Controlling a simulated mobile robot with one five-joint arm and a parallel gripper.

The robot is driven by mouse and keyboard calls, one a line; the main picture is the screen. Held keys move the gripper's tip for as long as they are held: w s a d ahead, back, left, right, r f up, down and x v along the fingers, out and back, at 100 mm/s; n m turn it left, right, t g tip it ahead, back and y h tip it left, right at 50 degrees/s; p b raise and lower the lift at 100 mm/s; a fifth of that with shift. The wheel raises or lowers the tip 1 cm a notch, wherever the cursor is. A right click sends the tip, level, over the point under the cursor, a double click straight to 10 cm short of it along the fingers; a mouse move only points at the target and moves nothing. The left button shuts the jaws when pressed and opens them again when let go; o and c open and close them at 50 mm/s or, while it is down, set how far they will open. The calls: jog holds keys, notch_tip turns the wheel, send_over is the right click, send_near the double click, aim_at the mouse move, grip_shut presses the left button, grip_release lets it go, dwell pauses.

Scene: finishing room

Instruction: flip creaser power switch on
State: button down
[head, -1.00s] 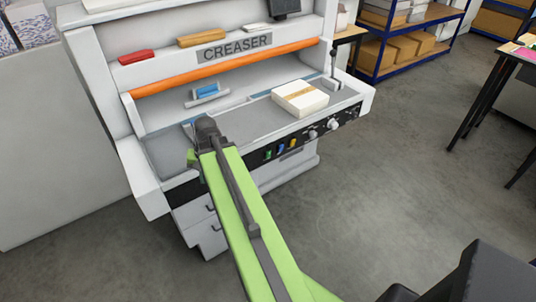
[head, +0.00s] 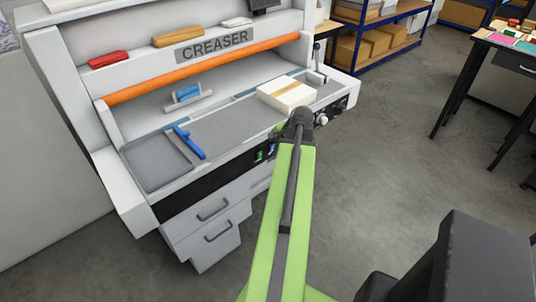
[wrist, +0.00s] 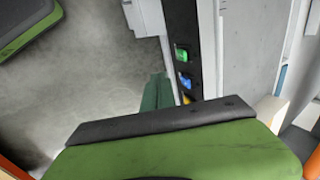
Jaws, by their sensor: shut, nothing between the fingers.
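The creaser (head: 214,46) is a white machine with a black front control strip. In the head view a green switch (head: 259,155) and a blue switch (head: 271,149) show just left of my arm; the strip to their right is hidden behind it. The wrist view shows the green switch (wrist: 181,55), the blue switch (wrist: 185,81) and part of a yellow one (wrist: 186,99). I cannot tell which is the power switch or how each is set. My gripper (wrist: 157,90) is shut and empty, its dark green fingers close beside the strip near the yellow switch; contact is unclear.
A paper stack (head: 287,94) lies on the creaser bed, with a blue-handled tool (head: 189,142) to its left. Knobs (head: 321,119) sit right of my arm. Drawers (head: 212,209) are below.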

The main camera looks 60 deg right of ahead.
aim_at(259, 155)
jog(key=w+d+f+b, duration=0.1)
jog(key=w+f+b, duration=0.3)
jog(key=w+f, duration=0.1)
jog(key=w+d+f+b, duration=0.1)
jog(key=w+f+b, duration=0.1)
jog(key=b, duration=0.1)
jog(key=shift+w+d+f, duration=0.3)
jog(key=shift+w+f, duration=0.05)
jog(key=shift+f, duration=0.05)
